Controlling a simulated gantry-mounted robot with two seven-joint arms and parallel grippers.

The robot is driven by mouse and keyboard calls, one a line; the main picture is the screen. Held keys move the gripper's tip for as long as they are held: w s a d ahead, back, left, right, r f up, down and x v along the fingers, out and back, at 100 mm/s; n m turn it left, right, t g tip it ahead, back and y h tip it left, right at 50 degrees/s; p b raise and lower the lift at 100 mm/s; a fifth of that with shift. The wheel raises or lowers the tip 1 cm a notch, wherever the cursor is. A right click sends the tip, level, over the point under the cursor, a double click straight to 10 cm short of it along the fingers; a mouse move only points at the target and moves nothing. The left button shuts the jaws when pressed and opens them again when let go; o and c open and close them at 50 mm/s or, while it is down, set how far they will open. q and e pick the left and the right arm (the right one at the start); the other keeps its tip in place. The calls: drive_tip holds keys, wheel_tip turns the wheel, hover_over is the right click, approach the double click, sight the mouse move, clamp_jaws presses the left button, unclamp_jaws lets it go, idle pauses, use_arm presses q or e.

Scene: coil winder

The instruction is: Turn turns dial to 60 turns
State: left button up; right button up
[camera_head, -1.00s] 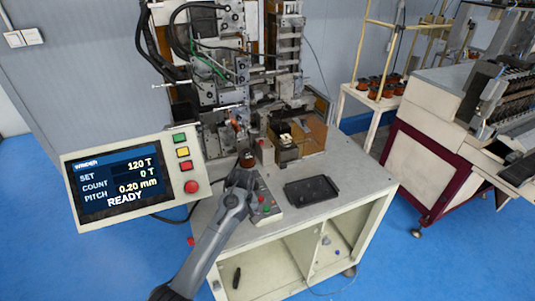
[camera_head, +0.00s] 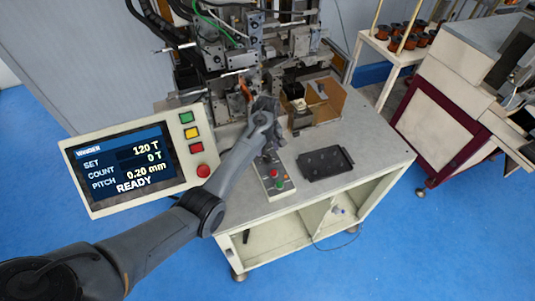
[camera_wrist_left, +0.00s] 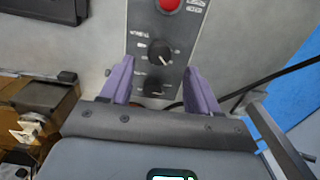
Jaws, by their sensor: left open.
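The control panel (camera_head: 279,189) lies on the bench top with red and green buttons at its near end. The wrist view shows a round black dial (camera_wrist_left: 160,51) with a pale pointer line and printed marks around it. A second dark knob (camera_wrist_left: 156,86) sits lower on the panel, between the fingers. My left gripper (camera_head: 268,148) hangs over the panel's far end; in the wrist view its purple fingers (camera_wrist_left: 158,68) are open and empty, with the black dial just past the tips. The display (camera_head: 125,168) reads SET 120 T, COUNT 0 T, PITCH 0.20 mm, READY.
A black tray (camera_head: 326,162) lies right of the panel. The winding machine (camera_head: 232,62) stands behind my gripper, with an open-topped box (camera_head: 325,103) at its right. A red button (camera_wrist_left: 170,5) is above the dial in the wrist view. The bench's front right is clear.

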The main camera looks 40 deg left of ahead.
sight(267, 157)
use_arm(q)
drive_tip(key=shift+f, duration=2.55)
drive_tip(key=c, duration=1)
drive_tip(key=shift+c, duration=0.2)
drive_tip(key=shift+r, duration=0.1)
